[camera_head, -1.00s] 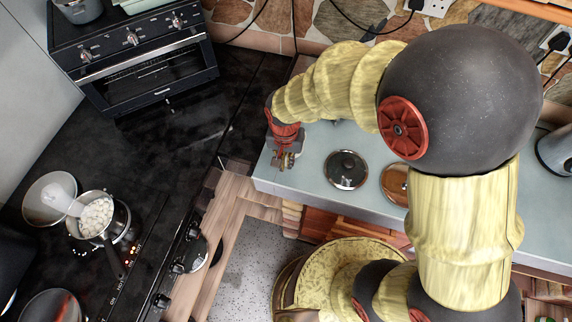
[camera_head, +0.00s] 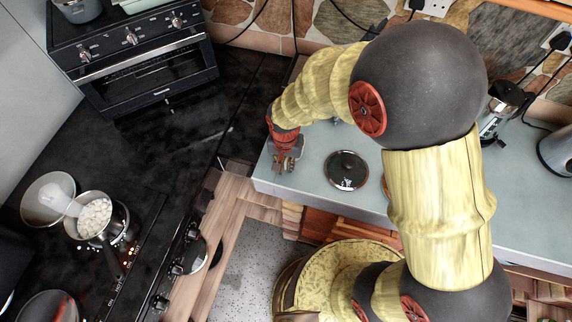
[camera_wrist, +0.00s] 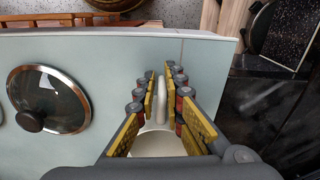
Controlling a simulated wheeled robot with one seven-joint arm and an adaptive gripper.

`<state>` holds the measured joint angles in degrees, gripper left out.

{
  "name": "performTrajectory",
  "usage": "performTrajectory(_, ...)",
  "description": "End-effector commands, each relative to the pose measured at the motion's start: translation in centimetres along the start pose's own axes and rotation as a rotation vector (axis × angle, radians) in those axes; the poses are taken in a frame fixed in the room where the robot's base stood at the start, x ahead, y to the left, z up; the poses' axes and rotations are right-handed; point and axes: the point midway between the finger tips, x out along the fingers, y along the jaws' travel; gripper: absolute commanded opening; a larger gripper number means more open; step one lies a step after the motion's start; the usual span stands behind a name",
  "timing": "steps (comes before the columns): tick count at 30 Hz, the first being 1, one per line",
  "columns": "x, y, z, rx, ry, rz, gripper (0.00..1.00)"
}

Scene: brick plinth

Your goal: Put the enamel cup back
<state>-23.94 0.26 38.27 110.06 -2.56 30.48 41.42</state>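The enamel cup (camera_wrist: 158,145) is cream white. In the wrist view its rim shows low in the middle, between my finger links, and its handle (camera_wrist: 161,100) points up the picture. The two finger pads of my gripper (camera_wrist: 161,90) stand close on either side of the handle and appear shut on it. In the head view my gripper (camera_head: 285,163) is low over the left end of the pale counter, and I cannot make out the cup there. Whether the cup touches the counter is hidden.
A glass lid (camera_head: 346,170) lies on the pale counter (camera_head: 315,178), right of my gripper. At left a pot of white pieces (camera_head: 95,216) stands on the black hob, below an oven (camera_head: 150,75). A coffee maker (camera_head: 497,112) stands at the back right.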

Motion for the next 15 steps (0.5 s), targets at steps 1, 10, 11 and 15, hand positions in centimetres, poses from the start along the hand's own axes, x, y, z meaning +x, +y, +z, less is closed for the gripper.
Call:
performTrajectory(1, 0.01, 0.01, 0.01, 0.0, 0.0, 0.0, 0.16)
performTrajectory(10, 0.01, 0.02, 0.02, 0.0, 0.0, 0.0, 0.24)
performTrajectory(11, 0.01, 0.02, 0.02, 0.0, 0.0, 0.0, 0.24)
performTrajectory(15, -0.19, 0.01, 0.01, 0.0, 0.0, 0.0, 0.24)
